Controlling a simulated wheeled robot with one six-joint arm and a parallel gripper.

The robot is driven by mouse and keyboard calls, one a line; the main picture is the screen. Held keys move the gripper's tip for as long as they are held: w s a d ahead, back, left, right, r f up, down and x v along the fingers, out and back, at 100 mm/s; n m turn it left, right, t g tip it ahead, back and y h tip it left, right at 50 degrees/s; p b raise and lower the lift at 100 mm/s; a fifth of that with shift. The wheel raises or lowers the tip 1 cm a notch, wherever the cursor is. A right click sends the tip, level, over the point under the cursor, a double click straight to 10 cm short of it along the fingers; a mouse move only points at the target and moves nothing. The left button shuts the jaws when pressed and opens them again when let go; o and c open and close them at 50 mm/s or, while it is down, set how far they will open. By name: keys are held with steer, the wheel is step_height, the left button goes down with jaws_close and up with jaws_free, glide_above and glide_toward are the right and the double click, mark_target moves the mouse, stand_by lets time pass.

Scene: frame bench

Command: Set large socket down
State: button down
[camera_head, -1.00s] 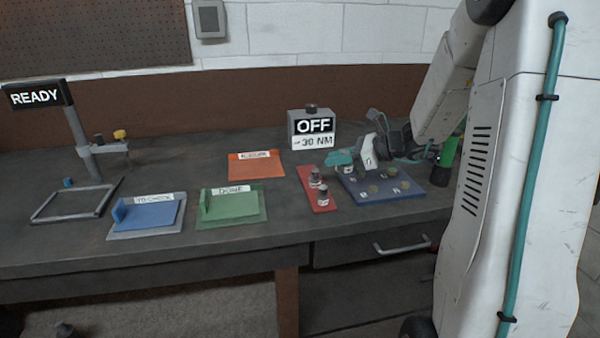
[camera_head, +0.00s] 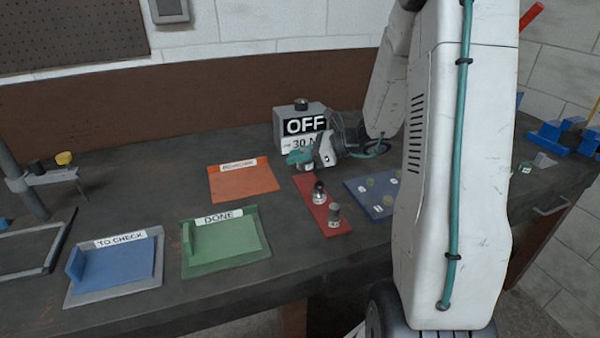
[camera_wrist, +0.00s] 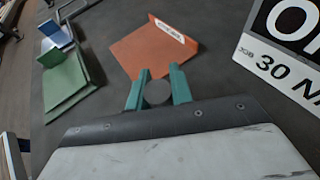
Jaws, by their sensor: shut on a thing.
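My gripper (camera_head: 298,158) has teal fingers and hangs at the far end of the red strip (camera_head: 308,184), in front of the grey box. In the wrist view my gripper (camera_wrist: 157,92) is shut on a round dark grey socket (camera_wrist: 157,93), seen end-on between the fingers. I take it to be the large socket; its lower part is hidden. Two other sockets stand upright on the red strip, one at the middle (camera_head: 319,192) and one nearer the front (camera_head: 333,215). The blue socket tray (camera_head: 362,199) lies to the right, partly behind my arm.
The grey box (camera_head: 290,123) with signs "OFF" and "30 N…" stands close behind my gripper. An orange tray (camera_head: 243,184), the green "DONE" tray (camera_head: 226,262) and the blue "TO CHECK" tray (camera_head: 112,285) lie to the left. Bare bench lies between the orange tray and red strip.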

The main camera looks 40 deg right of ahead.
mark_target(299, 179)
steer(key=shift+s+f, duration=0.1)
steer(key=shift+f, duration=2.1)
steer(key=c, duration=1.3)
jaws_free()
steer(key=shift+f, duration=0.15)
steer(key=shift+o, duration=0.2)
